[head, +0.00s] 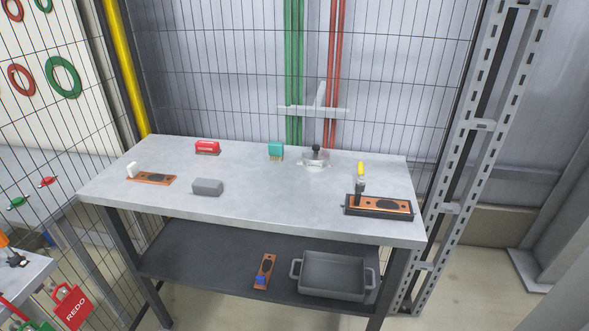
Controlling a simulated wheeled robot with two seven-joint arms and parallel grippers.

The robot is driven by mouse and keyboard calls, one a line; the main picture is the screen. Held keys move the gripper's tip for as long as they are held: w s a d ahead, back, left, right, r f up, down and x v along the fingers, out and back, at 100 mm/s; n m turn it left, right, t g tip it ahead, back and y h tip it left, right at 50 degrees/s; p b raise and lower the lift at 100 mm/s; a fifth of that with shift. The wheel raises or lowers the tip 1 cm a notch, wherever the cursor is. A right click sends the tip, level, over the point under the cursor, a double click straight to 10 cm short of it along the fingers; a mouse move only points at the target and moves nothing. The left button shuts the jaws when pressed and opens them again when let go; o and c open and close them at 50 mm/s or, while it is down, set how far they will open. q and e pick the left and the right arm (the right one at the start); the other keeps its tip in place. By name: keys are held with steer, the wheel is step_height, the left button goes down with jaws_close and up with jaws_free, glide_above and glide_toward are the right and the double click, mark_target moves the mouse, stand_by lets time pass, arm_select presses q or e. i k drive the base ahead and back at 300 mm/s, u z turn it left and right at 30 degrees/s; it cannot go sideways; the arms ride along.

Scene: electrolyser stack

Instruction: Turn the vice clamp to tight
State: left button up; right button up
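A clamp-like fixture (360,189) with a dark post and a yellow handle tip stands at the right end of the grey workbench (240,205). Its yellow tip points up. At its foot a copper-coloured plate (395,206) with a dark oval lies in a black tray. Behind it to the left stands a silver device (315,159) with a black knob on top. I cannot tell for sure which of the two is the vice clamp, or whether it is tight. Neither of my grippers is in view.
On the bench are a red block (207,147), a teal block (276,150), a grey block (208,187) and a copper plate (152,179) with a white tag. The lower shelf holds another plate (265,271) and a grey bin (334,277). A red REDO container (72,306) is lower left.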

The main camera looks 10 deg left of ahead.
mark_target(361, 182)
steer(key=u, duration=0.8)
steer(key=i, duration=0.85)
steer(key=z, duration=0.55)
